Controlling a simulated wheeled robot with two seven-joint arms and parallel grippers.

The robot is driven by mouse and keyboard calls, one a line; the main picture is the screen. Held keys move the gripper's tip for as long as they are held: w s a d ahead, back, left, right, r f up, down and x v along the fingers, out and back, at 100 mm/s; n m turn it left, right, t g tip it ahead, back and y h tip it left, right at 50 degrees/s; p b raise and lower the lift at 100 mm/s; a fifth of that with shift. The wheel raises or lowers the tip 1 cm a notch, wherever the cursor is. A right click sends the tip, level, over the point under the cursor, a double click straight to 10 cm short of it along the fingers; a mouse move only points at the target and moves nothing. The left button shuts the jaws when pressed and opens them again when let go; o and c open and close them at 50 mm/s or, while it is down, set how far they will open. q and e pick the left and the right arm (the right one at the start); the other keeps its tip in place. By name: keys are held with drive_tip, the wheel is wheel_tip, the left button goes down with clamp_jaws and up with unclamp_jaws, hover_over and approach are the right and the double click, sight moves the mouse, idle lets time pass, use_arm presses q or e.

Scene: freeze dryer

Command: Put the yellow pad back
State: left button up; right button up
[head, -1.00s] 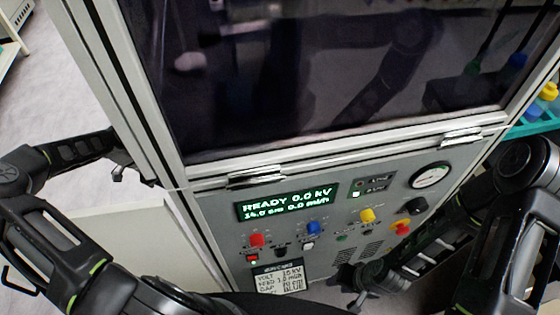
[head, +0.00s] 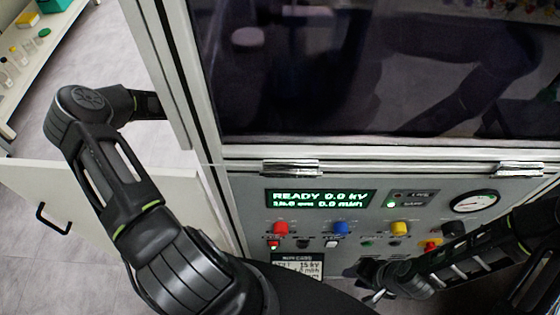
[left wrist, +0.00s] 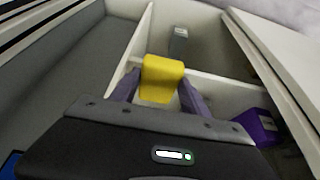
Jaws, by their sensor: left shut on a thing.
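The yellow pad (left wrist: 162,79) is between the two fingers of my left gripper (left wrist: 160,92) in the left wrist view. The gripper is shut on it, over a white-walled storage space with dividers (left wrist: 215,84). I cannot tell whether the pad touches the walls or floor there. In the head view my left arm reaches past the left side of the machine, and its gripper and the pad are hidden. My right gripper (head: 374,284) is low in front of the machine's control panel (head: 440,215); its finger opening is unclear.
A purple item (left wrist: 256,127) lies in the right compartment, and a small grey item (left wrist: 179,42) is at the far divider. A white panel with a black handle (head: 45,218) stands out left of the machine. A bench with glassware (head: 35,55) is at upper left.

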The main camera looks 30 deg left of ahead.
use_arm(q)
drive_tip(key=w+d, duration=0.1)
drive_tip(key=d, duration=0.2)
drive_tip(key=w+d, duration=0.2)
drive_tip(key=d, duration=0.1)
drive_tip(key=w+d, duration=0.1)
drive_tip(key=d, duration=0.2)
drive_tip(key=shift+w+p, duration=0.3)
drive_tip(key=shift+d, duration=0.25)
drive_tip(key=x, duration=0.2)
drive_tip(key=shift+d+f, duration=0.1)
drive_tip(key=shift+f, duration=0.3)
drive_tip(key=shift+w+f, duration=0.1)
drive_tip(key=shift+f, duration=0.35)
drive_tip(key=o, duration=1.2)
